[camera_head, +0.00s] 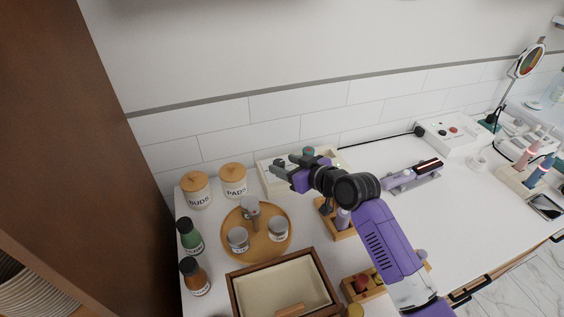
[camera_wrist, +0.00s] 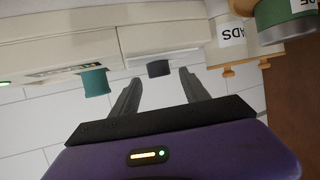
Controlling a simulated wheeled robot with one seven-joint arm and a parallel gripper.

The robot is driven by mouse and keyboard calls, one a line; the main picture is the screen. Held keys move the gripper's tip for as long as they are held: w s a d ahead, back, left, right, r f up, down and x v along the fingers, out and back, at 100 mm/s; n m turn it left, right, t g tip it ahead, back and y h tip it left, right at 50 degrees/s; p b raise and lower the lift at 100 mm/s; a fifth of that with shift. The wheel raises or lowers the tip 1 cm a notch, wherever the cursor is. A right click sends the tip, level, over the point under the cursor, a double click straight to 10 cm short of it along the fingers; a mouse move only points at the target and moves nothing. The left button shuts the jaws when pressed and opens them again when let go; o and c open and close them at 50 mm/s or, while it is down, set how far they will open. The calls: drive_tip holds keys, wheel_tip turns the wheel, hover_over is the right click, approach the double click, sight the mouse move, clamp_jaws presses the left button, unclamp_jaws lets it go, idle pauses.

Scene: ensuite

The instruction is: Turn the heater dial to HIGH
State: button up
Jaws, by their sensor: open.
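A cream box (camera_head: 265,177) with dials stands against the tiled wall, partly hidden behind my gripper (camera_head: 279,167) in the head view. In the wrist view, which is upside down, the cream casing (camera_wrist: 60,38) carries a teal dial (camera_wrist: 95,81) and a small green light. A dark grey knob (camera_wrist: 158,68) is on the casing to its right. My open gripper (camera_wrist: 160,76) has its fingertips either side of the dark knob in the picture; contact cannot be told. The teal dial also shows in the head view (camera_head: 309,152). I cannot read any HIGH mark.
Jars labelled BUDS (camera_head: 196,190) and PADS (camera_head: 233,181) stand left of the box. A round wooden tray (camera_head: 254,248) holds small jars in front. A wooden box (camera_head: 240,300) is nearer. Another white unit (camera_head: 450,138) stands far right. A brown panel borders the left.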

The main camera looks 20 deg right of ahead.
drive_tip(key=shift+x, duration=0.95)
clamp_jaws()
drive_tip(key=p, duration=0.1)
drive_tip(key=m+h+p, duration=0.1)
drive_tip(key=shift+a+r+p, duration=0.15)
drive_tip(key=shift+r+p, duration=0.15)
drive_tip(key=shift+p, duration=0.05)
drive_tip(key=shift+f+m+t+h+p, duration=0.25)
drive_tip(key=shift+m+t+h+p, duration=0.05)
drive_tip(key=shift+h+p, duration=0.1)
unclamp_jaws()
